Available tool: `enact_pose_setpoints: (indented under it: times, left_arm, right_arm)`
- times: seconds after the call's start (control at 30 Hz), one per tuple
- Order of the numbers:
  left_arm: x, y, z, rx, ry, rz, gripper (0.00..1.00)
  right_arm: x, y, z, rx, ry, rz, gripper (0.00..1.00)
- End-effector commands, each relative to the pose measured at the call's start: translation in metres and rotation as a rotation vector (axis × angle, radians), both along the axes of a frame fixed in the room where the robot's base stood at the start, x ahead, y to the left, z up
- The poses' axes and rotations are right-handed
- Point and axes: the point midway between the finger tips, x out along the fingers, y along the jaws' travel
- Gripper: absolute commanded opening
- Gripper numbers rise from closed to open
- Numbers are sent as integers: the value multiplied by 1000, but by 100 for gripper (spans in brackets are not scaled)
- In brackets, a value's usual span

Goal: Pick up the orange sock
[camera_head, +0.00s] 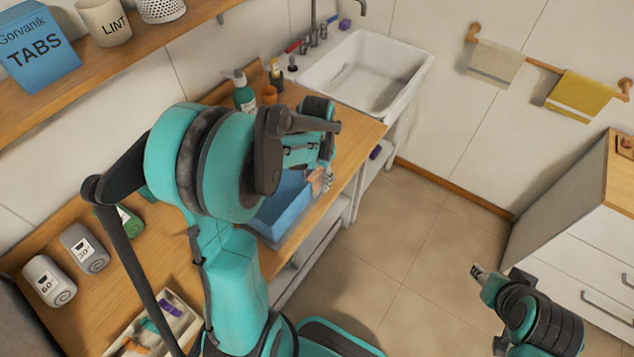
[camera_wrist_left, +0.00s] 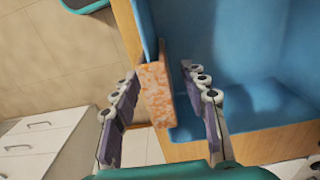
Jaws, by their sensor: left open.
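An orange speckled, flat piece, which looks like the orange sock (camera_wrist_left: 157,96), lies against the rim of a blue bin (camera_wrist_left: 235,50). My left gripper (camera_wrist_left: 160,72) is open, with one finger on each side of it; I see no clear contact. In the head view a bit of the orange piece (camera_head: 315,179) shows beside the left gripper (camera_head: 325,183), at the right end of the blue bin (camera_head: 278,212). My left arm hides much of the bin. My right gripper (camera_head: 478,271) is low at the right, far from the bin; its fingers are too small to read.
The wooden counter (camera_head: 98,267) holds a divided tray (camera_head: 187,310) with small colored items, and several bottles. A white sink (camera_head: 375,75) is behind. A shelf (camera_head: 130,60) hangs at upper left. The floor (camera_head: 400,240) right of the counter is clear.

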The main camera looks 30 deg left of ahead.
Motion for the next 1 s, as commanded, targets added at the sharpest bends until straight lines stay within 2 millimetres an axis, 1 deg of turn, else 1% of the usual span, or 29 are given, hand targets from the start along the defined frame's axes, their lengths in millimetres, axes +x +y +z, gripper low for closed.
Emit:
enact_pose_setpoints:
  times: [0.13, 0.17, 0.2, 0.27, 0.3, 0.33, 0.67, 0.77, 0.87, 1.0]
  left_arm:
    - [0, 0, 1, 0, 0, 0, 44]
    - [0, 0, 1, 0, 0, 0, 41]
    - [0, 0, 1, 0, 0, 0, 31]
    - [0, 0, 1, 0, 0, 0, 15]
    - [0, 0, 1, 0, 0, 0, 4]
    - [0, 0, 1, 0, 0, 0, 0]
    - [0, 0, 1, 0, 0, 0, 0]
    - [0, 0, 5, 0, 0, 0, 0]
    - [0, 0, 13, 0, 0, 1, 0]
    - [0, 0, 33, 0, 0, 0, 0]
  right_arm:
    - [0, 0, 1, 0, 0, 0, 40]
    - [0, 0, 1, 0, 0, 0, 40]
    - [0, 0, 1, 0, 0, 0, 40]
    - [0, 0, 1, 0, 0, 0, 40]
    - [0, 0, 1, 0, 0, 0, 40]
    - [0, 0, 1, 0, 0, 0, 40]
    - [0, 0, 1, 0, 0, 0, 40]
    - [0, 0, 2, 0, 0, 0, 40]
    - [0, 0, 5, 0, 0, 0, 40]
    - [0, 0, 11, 0, 0, 0, 40]
